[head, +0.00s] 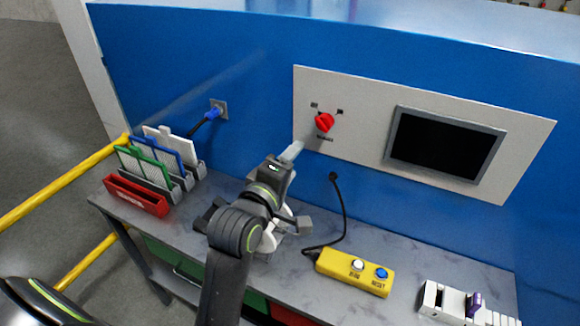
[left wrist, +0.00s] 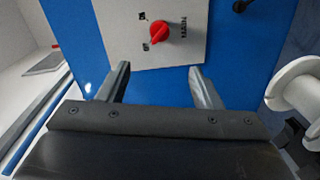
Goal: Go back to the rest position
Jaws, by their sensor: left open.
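My left gripper (head: 292,152) is raised over the bench in the head view, just left of and below a red rotary knob (head: 324,121) on a light wall panel. In the left wrist view its two fingers (left wrist: 158,68) are spread with nothing between them. The red knob (left wrist: 159,33) shows beyond the fingertips, apart from them. My left arm hides part of the bench in the head view. My right gripper is in neither view.
The grey bench (head: 405,265) carries a yellow button box (head: 340,272), a red bin (head: 137,196) beside upright colored panels, and a white rack (head: 450,303) at right. A white spool (left wrist: 298,88) is close to the left gripper's right side. A dark screen (head: 444,143) is on the wall.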

